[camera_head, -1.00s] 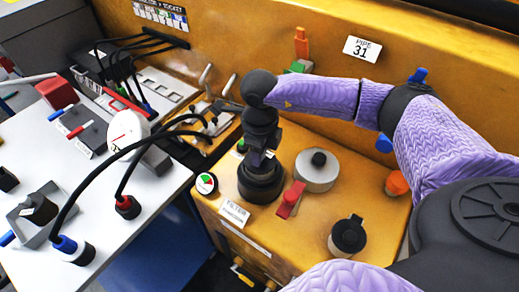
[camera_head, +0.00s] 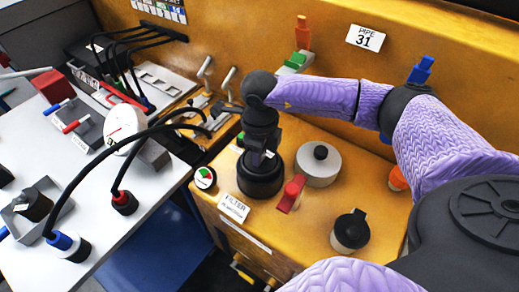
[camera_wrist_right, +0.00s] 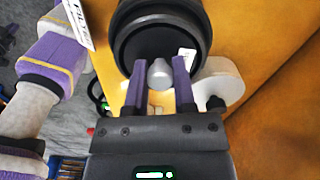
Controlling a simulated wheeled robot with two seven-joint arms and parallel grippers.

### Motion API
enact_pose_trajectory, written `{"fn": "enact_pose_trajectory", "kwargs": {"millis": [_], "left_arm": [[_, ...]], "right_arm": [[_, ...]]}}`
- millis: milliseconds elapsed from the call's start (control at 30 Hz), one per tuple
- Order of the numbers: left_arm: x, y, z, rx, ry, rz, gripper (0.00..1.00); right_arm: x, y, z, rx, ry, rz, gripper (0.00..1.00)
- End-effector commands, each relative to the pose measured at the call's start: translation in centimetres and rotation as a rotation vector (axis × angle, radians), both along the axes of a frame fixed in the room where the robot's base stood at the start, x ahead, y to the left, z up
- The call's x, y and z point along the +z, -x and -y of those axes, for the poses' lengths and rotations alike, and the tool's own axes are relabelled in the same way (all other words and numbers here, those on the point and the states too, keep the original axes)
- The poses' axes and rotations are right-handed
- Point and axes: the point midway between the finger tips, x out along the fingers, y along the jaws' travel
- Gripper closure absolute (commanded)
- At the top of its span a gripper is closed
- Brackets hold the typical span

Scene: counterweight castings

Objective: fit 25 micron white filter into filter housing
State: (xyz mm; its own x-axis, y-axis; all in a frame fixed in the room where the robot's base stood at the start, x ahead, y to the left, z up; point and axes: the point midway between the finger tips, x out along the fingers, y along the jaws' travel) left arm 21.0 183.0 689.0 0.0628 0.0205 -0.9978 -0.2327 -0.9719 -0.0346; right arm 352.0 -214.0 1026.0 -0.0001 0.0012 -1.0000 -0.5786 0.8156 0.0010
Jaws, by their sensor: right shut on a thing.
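My right gripper (camera_head: 262,155) points down over the black round filter housing (camera_head: 260,184) on the yellow bench. In the right wrist view the gripper (camera_wrist_right: 160,70) is shut on a small pale grey-white rounded piece (camera_wrist_right: 160,76), in front of the dark ring of the housing (camera_wrist_right: 160,38). I take this piece to be the top of the white filter; its lower part is hidden, and how deep it sits in the housing cannot be told. A white FILTER label (camera_head: 234,207) is in front of the housing. My left gripper is not in view.
A white cylinder with a black knob (camera_head: 319,168) stands close right of the housing. A red handle (camera_head: 291,194), a black-topped white jar (camera_head: 350,234) and a small gauge (camera_head: 205,178) are near it. Left is a white table (camera_head: 120,235) with cables and instruments.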

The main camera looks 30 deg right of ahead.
Motion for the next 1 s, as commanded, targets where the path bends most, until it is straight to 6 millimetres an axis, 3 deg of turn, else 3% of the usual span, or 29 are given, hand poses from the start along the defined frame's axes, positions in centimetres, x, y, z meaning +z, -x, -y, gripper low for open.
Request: {"fn": "enact_pose_trajectory", "kwargs": {"millis": [267, 300, 467, 767, 1000], "left_arm": [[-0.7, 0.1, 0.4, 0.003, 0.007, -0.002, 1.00], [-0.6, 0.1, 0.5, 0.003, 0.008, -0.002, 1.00], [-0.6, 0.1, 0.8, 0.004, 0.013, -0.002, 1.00], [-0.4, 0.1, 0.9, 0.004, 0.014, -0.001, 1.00], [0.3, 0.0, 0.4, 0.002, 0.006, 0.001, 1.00]], "right_arm": [[-0.8, 0.0, 0.0, 0.000, 0.000, 0.000, 1.00], [-0.7, 0.0, 0.0, 0.000, 0.000, 0.000, 0.61], [-0.7, 0.0, 0.0, 0.000, 0.000, 0.000, 0.27], [0.0, -0.1, 0.0, 0.000, 0.000, 0.002, 0.26], [6.0, -0.1, 0.0, 0.001, 0.000, 0.005, 0.26]]}}
